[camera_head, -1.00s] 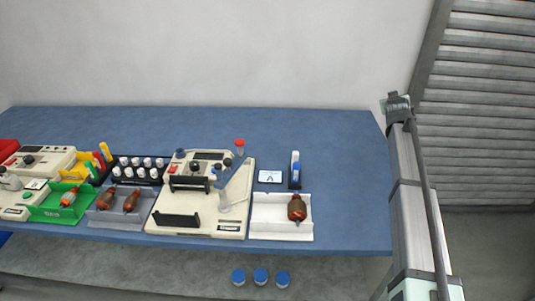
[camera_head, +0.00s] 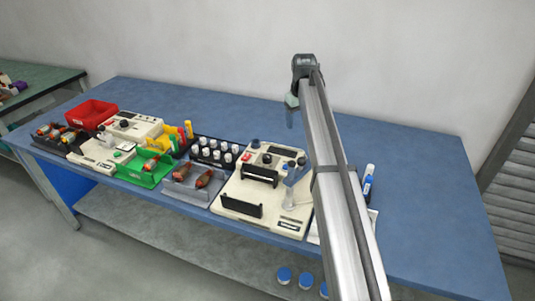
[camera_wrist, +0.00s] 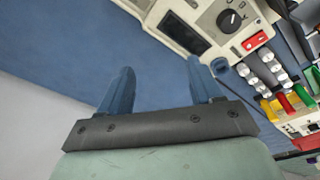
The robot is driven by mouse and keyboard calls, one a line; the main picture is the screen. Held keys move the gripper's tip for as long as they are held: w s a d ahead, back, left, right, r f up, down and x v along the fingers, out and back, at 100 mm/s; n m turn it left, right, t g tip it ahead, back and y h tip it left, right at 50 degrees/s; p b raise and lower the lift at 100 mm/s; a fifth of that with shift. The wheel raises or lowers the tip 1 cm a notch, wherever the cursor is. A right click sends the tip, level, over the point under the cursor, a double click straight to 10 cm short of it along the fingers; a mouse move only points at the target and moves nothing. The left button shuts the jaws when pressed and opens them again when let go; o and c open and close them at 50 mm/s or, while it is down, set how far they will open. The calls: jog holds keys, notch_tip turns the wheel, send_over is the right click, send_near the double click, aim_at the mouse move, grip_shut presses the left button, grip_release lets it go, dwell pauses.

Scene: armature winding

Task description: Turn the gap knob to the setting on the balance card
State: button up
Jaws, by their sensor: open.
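The cream machine (camera_head: 233,190) stands on the blue bench. A black knob with a pointer and dial marks (camera_wrist: 229,20) sits on its panel beside a dark display (camera_wrist: 184,33) and a red switch (camera_wrist: 255,41); the knob shows small in the head view (camera_head: 267,158). I cannot read its label or setting. My gripper (camera_wrist: 160,66) is open and empty, its blue fingers apart over bare bench behind the machine; it also shows in the head view (camera_head: 291,108). The balance card is not visible now; my arm covers that area.
A rack of white-capped vials (camera_head: 215,151) stands left of the machine. A grey tray (camera_head: 180,190) with armatures, a green tray (camera_head: 143,176) and a red bin (camera_head: 91,113) lie further left. The bench behind the machine is clear.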

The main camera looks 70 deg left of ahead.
jog(key=r+n+g+h, duration=0.1)
jog(key=n+h, duration=0.1)
send_over(267, 155)
notch_tip(267, 155, down, 13)
jog(key=shift+f, duration=0.2)
jog(key=c, duration=1.1)
